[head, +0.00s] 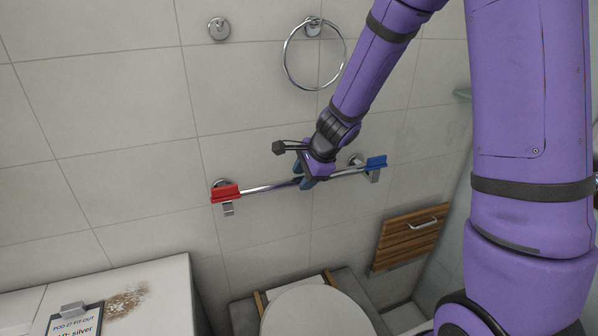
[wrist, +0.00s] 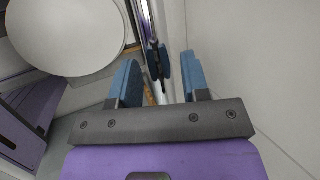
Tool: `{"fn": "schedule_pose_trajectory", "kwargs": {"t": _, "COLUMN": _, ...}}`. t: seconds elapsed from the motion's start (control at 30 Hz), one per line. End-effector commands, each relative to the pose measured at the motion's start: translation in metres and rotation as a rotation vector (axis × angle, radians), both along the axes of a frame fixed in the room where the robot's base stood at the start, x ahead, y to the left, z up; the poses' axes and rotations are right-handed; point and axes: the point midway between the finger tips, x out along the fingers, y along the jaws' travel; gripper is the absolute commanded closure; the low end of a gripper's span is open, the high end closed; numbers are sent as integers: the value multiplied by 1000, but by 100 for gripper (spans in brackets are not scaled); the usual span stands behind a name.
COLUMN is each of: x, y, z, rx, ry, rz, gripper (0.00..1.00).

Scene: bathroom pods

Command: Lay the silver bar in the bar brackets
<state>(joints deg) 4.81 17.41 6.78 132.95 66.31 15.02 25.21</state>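The silver bar (head: 268,187) runs almost level along the tiled wall, with a red piece (head: 225,193) at its left end and a blue piece (head: 376,163) at its right end. The left bracket (head: 228,209) shows below the red piece and the right bracket (head: 374,176) below the blue piece. The end pieces partly hide how the bar sits in them. My gripper (head: 305,178) is at the middle of the bar. In the wrist view its blue fingers (wrist: 160,82) are apart, with the bar (wrist: 145,18) running into the space between them.
A towel ring (head: 286,68) and a round wall fitting (head: 219,29) are above. The toilet (head: 318,312) is below. A wooden panel with a handle (head: 408,238) is lower right. A stained white counter (head: 165,280) holds a clipboard (head: 76,322) at lower left.

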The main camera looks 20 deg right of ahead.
Motion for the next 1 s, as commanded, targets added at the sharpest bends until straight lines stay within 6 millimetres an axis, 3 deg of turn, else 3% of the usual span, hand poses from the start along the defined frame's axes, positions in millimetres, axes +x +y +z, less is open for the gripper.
{"fn": "schedule_pose_trajectory", "kwargs": {"t": 0.47, "x": -3, "y": -2, "z": 7, "rx": -1, "ry": -2, "rz": 1, "gripper": 46}}
{"fn": "schedule_pose_trajectory", "kwargs": {"t": 1.0, "x": -34, "y": -22, "z": 81, "rx": -2, "ry": -4, "rz": 0, "gripper": 46}}
